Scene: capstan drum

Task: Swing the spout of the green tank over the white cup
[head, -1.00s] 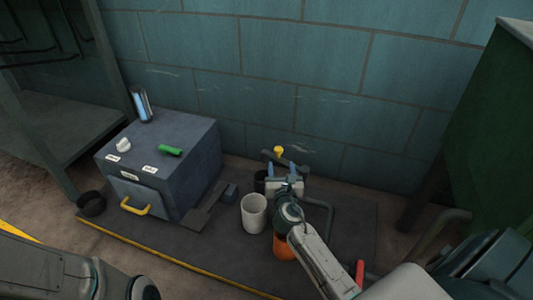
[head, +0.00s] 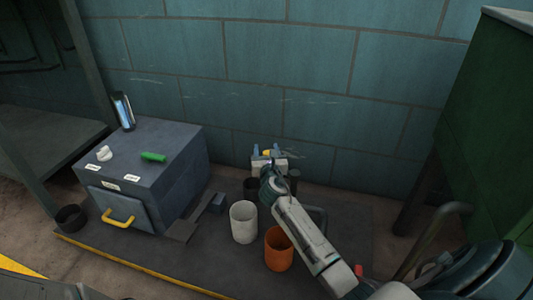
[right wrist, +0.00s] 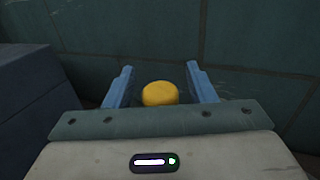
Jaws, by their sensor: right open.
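A large green box-shaped tank (head: 490,130) stands at the right edge of the head view. A yellow knob (head: 266,153) shows low by the back wall; in the right wrist view the knob (right wrist: 160,93) sits between my fingers. My right gripper (head: 269,150) is open around it, with a gap on each side. The white cup (head: 243,222) stands on the dark mat, left of and nearer than my gripper. A thin grey pipe (head: 319,213) shows behind my right arm; I cannot tell how it joins the knob or tank. My left gripper is out of view.
An orange cup (head: 279,250) stands right of the white cup, close to my right arm. A black cup (head: 250,187) is behind the white one. A grey-blue box (head: 150,170) with a yellow handle stands left. The tiled wall is close behind my gripper.

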